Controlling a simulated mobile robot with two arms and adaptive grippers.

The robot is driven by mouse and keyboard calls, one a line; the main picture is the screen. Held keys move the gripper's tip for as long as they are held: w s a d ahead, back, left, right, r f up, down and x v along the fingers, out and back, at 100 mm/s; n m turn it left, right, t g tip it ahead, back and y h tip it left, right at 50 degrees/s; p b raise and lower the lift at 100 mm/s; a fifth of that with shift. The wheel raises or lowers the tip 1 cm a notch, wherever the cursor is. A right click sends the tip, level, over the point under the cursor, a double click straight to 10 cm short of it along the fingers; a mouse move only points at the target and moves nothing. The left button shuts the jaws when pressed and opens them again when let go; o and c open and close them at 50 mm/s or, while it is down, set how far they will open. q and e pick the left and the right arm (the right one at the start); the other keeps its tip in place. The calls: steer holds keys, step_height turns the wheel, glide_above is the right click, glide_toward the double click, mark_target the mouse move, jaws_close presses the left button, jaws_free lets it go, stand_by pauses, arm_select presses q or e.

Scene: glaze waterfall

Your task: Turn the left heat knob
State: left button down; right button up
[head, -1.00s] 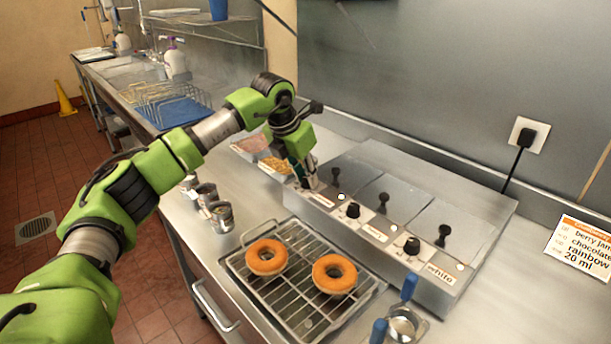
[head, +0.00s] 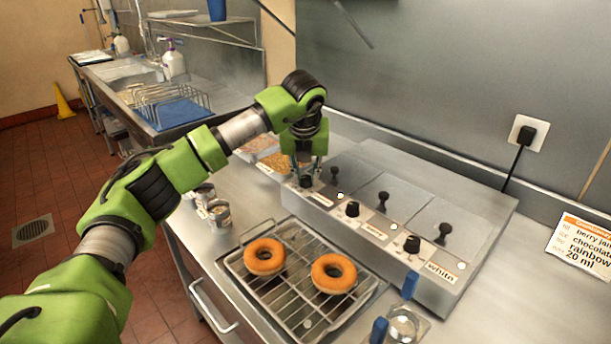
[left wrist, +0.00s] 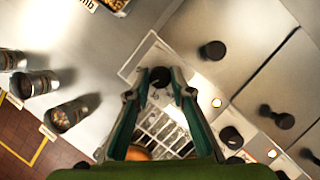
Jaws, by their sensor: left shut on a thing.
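The warmer (head: 460,285) is a long metal box with three lidded wells and a row of black knobs along its sloping front. The left heat knob (head: 306,182) is at the left end of that front, mostly hidden by my left gripper (head: 307,172). The gripper points down over it, with its fingers on either side. In the left wrist view, the dark knob (left wrist: 160,77) sits between the fingertips, and the gripper is shut on it. The knob's pointer cannot be made out. My right gripper is not in view.
The middle knob (head: 352,209) and right knob (head: 412,244) stand along the same front. A wire rack (head: 300,310) with two doughnuts is in front of the warmer. Small jars (head: 220,215) and topping trays (head: 270,165) are to the left. Blue-handled utensils (head: 410,285) are at front right.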

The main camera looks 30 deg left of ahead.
arm_select(q)
steer(key=shift+r, duration=0.1)
stand_by(0.4)
steer(key=c, duration=1.8)
jaws_free()
steer(key=v, duration=1.2)
steer(key=shift+d, duration=0.1)
